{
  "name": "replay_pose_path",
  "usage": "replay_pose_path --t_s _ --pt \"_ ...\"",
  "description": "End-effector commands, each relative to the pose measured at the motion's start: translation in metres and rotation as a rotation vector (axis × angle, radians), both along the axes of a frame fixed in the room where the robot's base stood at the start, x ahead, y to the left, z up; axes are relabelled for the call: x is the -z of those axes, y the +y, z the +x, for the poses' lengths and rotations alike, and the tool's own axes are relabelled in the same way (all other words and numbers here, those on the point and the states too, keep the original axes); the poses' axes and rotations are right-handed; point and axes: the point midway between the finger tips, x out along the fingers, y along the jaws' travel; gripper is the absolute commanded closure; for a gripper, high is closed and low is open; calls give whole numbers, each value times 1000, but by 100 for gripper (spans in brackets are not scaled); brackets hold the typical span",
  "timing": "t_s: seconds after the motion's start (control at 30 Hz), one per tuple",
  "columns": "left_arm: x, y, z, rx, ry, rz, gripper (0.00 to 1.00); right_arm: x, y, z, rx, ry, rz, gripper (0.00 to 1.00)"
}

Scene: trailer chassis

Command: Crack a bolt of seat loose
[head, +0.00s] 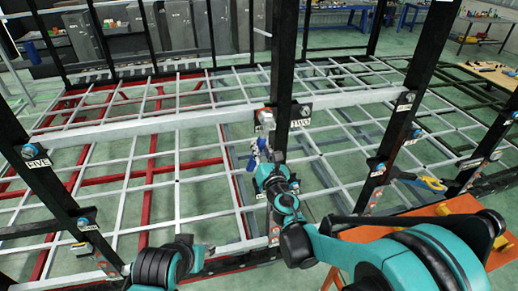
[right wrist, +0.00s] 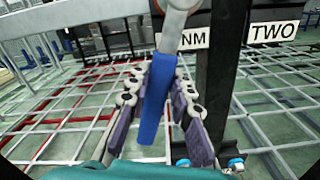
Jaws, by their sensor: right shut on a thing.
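My right gripper (head: 262,155) is shut on the blue handle of a wrench-like tool, in front of the black post with the label TWO (head: 300,122). In the right wrist view the blue handle (right wrist: 154,112) stands between the two fingers of the gripper (right wrist: 160,105), and its grey metal end (right wrist: 175,22) points up, left of the label TWO (right wrist: 272,33). A seat with a bolt (head: 303,111) shows on the post beside the label. My left gripper is out of view; only part of its arm shows.
A white crossbeam (head: 160,122) and black posts, such as the one with the label FIVE (head: 37,163), surround the arms. A grey and red lattice frame lies below. An orange table (head: 385,240) stands at the lower right.

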Motion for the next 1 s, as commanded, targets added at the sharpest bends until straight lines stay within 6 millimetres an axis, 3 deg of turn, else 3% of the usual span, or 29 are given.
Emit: replay_pose_path --t_s 1.0 --pt "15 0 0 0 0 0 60 5 -20 6 1 -73 -230 100"
